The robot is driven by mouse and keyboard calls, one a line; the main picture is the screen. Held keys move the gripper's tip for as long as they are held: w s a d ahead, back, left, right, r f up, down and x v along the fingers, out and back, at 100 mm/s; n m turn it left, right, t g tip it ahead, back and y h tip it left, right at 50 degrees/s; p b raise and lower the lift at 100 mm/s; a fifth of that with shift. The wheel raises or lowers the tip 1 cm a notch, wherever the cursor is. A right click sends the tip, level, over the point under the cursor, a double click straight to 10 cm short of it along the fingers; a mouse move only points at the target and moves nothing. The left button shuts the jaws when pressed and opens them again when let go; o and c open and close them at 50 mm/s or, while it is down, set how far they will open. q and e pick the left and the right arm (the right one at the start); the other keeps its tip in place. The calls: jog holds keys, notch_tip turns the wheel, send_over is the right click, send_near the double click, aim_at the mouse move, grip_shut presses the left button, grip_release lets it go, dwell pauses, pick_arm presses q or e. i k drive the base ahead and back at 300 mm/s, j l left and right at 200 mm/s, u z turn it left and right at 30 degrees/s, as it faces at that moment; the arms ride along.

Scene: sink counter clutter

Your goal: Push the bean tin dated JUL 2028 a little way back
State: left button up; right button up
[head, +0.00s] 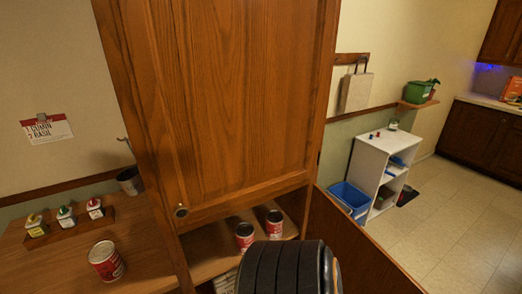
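Three red-and-white tins show in the head view. One tin (107,261) stands upright on the wooden counter (60,270) at the lower left. Two more, a left tin (244,236) and a right tin (274,224), stand side by side on the shelf (212,256) below the wooden cabinet door. The dates on them are too small to read, so I cannot tell which is JUL 2028. A black ribbed part of my own arm rises at the bottom centre, in front of the shelf. Neither gripper's fingers are in view.
Three small bottles with yellow, green and red tops stand in a wooden rack (70,229) behind the counter tin. A dark cup (130,181) is near the wall. The cabinet door (235,90) hangs above the shelf tins. A wooden panel (345,250) bounds the right side.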

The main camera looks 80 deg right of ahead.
aim_at(274, 218)
jog(key=z, duration=0.85)
jog(key=j+z, duration=0.1)
jog(key=z, duration=0.75)
jog(key=k+z, duration=0.1)
jog(key=z, duration=0.75)
jog(key=l, duration=0.5)
